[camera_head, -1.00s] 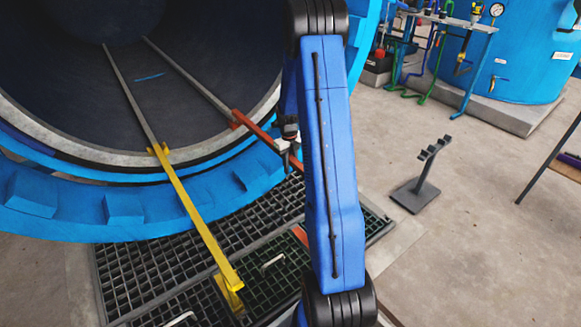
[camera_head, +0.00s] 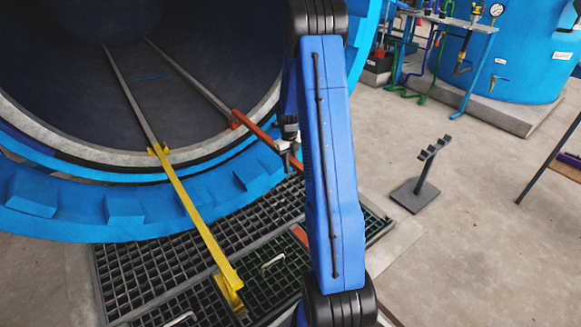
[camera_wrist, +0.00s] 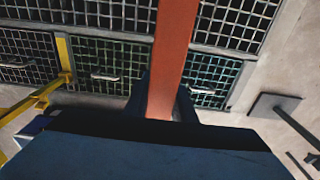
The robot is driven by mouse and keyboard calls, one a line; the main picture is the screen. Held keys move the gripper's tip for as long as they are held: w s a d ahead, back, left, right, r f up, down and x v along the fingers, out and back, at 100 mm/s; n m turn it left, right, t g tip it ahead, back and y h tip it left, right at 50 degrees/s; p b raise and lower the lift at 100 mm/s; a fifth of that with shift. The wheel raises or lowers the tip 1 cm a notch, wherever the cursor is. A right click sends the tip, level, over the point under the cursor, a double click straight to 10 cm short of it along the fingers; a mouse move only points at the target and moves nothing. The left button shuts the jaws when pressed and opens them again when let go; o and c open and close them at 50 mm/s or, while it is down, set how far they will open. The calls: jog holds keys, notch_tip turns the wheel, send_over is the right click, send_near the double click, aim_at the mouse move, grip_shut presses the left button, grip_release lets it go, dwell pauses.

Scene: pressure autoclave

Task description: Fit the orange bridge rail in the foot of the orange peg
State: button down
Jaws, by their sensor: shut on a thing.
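The orange bridge rail (camera_head: 257,132) slopes from the autoclave mouth toward the grated floor. Its far end is at the end of the right inner track (camera_head: 190,77). My gripper (camera_head: 287,146) is shut on the rail, just outside the autoclave's rim. In the wrist view the rail (camera_wrist: 174,50) runs up through the middle, between the dark fingers (camera_wrist: 160,100). My arm hides the near part of the rail in the head view. An orange piece (camera_head: 300,235) shows low beside my arm, over the grating; I cannot tell whether it is the peg or the rail's near end.
A yellow rail (camera_head: 195,215) runs from the left inner track (camera_head: 133,97) to a yellow foot (camera_head: 229,291) on the grating (camera_head: 140,265). A dark stand (camera_head: 427,178) is on the floor to the right, with open floor around it.

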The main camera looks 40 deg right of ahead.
jog(key=shift+f, duration=1.1)
dwell(0.6)
jog(key=shift+r, duration=1.4)
jog(key=shift+f, duration=0.2)
jog(key=shift+f, duration=1.2)
dwell(1.7)
jog(key=shift+r, duration=0.55)
dwell(0.5)
jog(key=shift+s, duration=0.2)
dwell(0.5)
